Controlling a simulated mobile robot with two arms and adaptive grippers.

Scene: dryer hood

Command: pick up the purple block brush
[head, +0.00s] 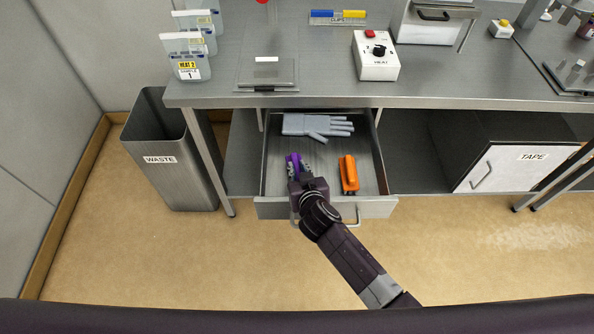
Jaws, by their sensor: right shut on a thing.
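The purple block brush (292,158) is in the open drawer (276,207), on its left side. My right gripper (298,168) reaches over the drawer's front and is shut on the brush. The gripper hides much of the brush, and I cannot tell whether it touches the drawer floor. My left gripper is not in view.
An orange brush-like item (349,174) stands to the right in the drawer, and a grey glove (318,126) lies at its back. The steel bench top (330,88) overhangs the drawer's rear. A waste bin (172,165) stands left, a tape cabinet (510,160) right.

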